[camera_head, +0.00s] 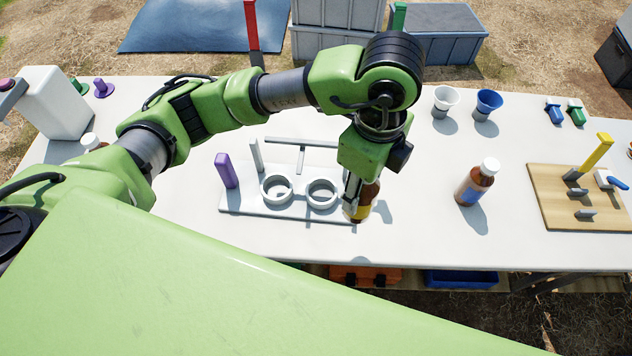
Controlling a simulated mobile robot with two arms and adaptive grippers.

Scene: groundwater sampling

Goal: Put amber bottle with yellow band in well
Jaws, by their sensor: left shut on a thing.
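My left gripper (352,188) comes down from above and is shut on the amber bottle with the yellow band (366,203). The bottle is just right of a grey rack (240,200) with two round ring wells. The left ring well (276,190) and the right ring well (321,194) look empty. The bottle is beside the right ring, not in it. The gripper covers the bottle's top, and I cannot tell whether its base touches the table. My right gripper is not in view.
Another amber bottle with a blue band and white cap (474,184) stands to the right. A purple post (226,170) and a grey post (257,155) rise from the rack. A wooden board (555,205) with tools lies far right. White table (420,225) is clear between.

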